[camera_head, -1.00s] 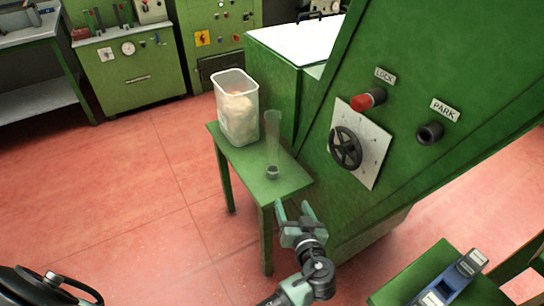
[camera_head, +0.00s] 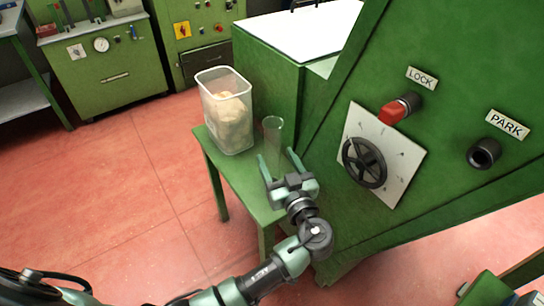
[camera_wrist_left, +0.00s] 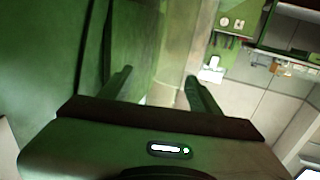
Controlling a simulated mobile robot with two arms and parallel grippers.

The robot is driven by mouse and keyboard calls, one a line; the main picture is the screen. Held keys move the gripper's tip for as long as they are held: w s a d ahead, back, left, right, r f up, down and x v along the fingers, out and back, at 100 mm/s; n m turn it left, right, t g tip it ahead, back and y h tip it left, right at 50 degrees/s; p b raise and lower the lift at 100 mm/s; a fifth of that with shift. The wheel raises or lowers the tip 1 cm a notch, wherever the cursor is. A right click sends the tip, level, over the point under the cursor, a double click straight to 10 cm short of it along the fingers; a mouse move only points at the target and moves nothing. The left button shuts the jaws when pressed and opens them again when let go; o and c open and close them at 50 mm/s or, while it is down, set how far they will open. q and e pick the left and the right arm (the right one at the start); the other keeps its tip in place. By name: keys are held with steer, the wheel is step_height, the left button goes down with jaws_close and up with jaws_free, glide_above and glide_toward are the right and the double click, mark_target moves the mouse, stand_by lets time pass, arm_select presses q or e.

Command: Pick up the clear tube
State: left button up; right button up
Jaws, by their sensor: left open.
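The clear tube (camera_head: 273,131) stands upright on the small green table (camera_head: 240,174), near its right edge. My left gripper (camera_head: 277,156) is open, with its two fingers reaching up toward the tube from the front. In the head view the tube's lower part shows between the fingers, and its foot is hidden behind the gripper. I cannot tell whether a finger touches it. In the left wrist view the open fingers (camera_wrist_left: 158,74) point ahead, and a pale see-through strip that looks like the tube (camera_wrist_left: 176,50) stands between them.
A clear plastic bin (camera_head: 226,112) with pale contents stands on the table, left of the tube. A large green machine with a black handwheel (camera_head: 364,161) and red knob (camera_head: 393,112) rises close on the right. Red floor (camera_head: 120,190) lies open on the left.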

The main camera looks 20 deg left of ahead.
arm_select(q)
steer(key=x, duration=0.4)
steer(key=shift+a, duration=0.45)
arm_select(e)
steer(key=shift+s+f, duration=0.25)
steer(key=shift+f, duration=0.25)
steer(key=shift+s+f, duration=0.25)
steer(key=shift+f, duration=0.2)
arm_select(q)
steer(key=shift+c, duration=0.2)
